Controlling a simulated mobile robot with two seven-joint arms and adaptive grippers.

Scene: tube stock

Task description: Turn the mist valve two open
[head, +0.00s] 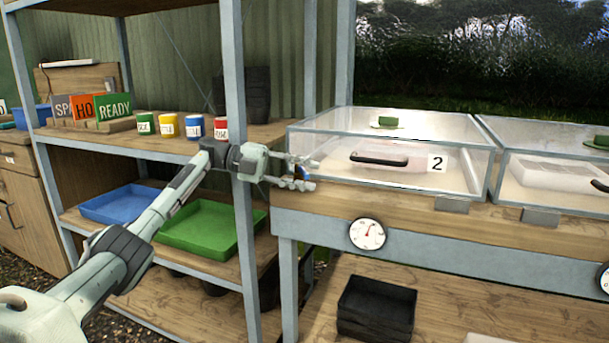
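The misting case marked 2 (437,163) is a clear-lidded box with a black handle on the bench at the right. A small dark and blue part (300,172), possibly mist valve two, shows at its front left corner. My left gripper (314,175) is at that corner, pointing right. Its two fingers are apart, one above and one below the blue part. The fingers partly hide this part, so its turn position and any contact are unclear. My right gripper is out of view.
A round dial (367,234) sits on the bench front below the case. A metal shelf post (236,120) stands close behind my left wrist. The shelves hold coloured cans, a blue tray (120,204) and a green tray (205,233). A black crate (376,310) is lower down.

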